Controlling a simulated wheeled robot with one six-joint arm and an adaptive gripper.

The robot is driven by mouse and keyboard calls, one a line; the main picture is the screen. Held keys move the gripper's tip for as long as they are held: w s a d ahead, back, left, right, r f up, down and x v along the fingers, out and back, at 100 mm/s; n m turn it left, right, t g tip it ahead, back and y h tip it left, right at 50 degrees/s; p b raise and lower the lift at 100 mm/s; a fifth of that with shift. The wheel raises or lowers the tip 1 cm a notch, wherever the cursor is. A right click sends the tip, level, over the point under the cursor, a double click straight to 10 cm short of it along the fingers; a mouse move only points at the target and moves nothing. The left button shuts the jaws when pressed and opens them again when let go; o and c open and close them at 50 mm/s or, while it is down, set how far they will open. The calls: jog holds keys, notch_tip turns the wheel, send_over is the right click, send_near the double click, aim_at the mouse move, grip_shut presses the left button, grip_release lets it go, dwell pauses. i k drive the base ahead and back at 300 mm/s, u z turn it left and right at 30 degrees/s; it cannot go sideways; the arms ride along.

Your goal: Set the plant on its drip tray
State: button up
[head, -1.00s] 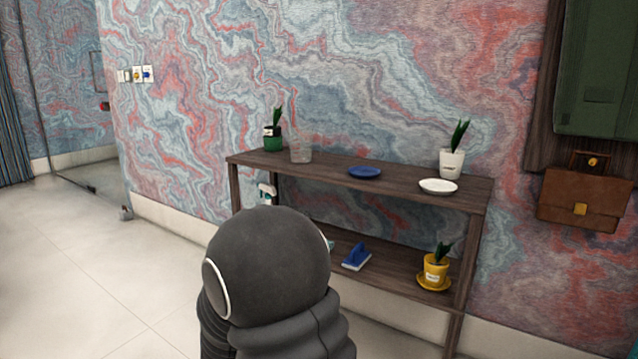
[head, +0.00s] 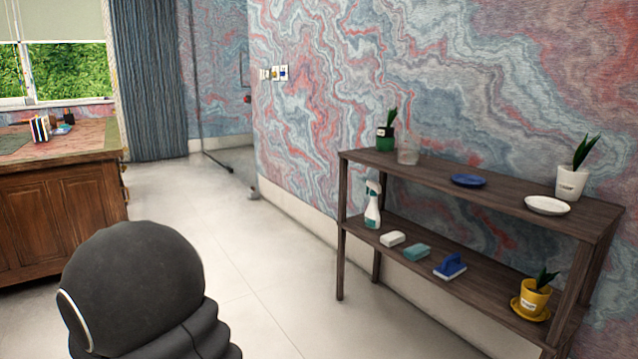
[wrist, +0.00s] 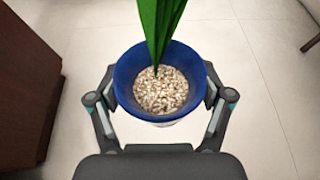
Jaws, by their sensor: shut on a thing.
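My gripper (wrist: 161,90) is shut on a plant in a blue pot (wrist: 126,84), with one finger on each side of the pot. The pot holds pale pebbles and a green leaf (wrist: 158,28), seen from above over the floor. In the head view a blue drip tray (head: 468,180) lies empty on the top of a dark wooden shelf (head: 440,175). The held plant and gripper do not show in the head view.
The shelf top also bears a green-potted plant (head: 385,139), a glass (head: 407,151), a white-potted plant (head: 570,184) and a white saucer (head: 547,205). Below are a spray bottle (head: 372,210), a blue brush (head: 450,267) and a yellow-potted plant (head: 534,296). A wooden desk (head: 60,215) stands left; floor between is clear.

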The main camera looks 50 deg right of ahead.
aim_at(469, 181)
jog(key=k, duration=1.2)
jog(key=z, duration=1.25)
jog(key=i, duration=0.6)
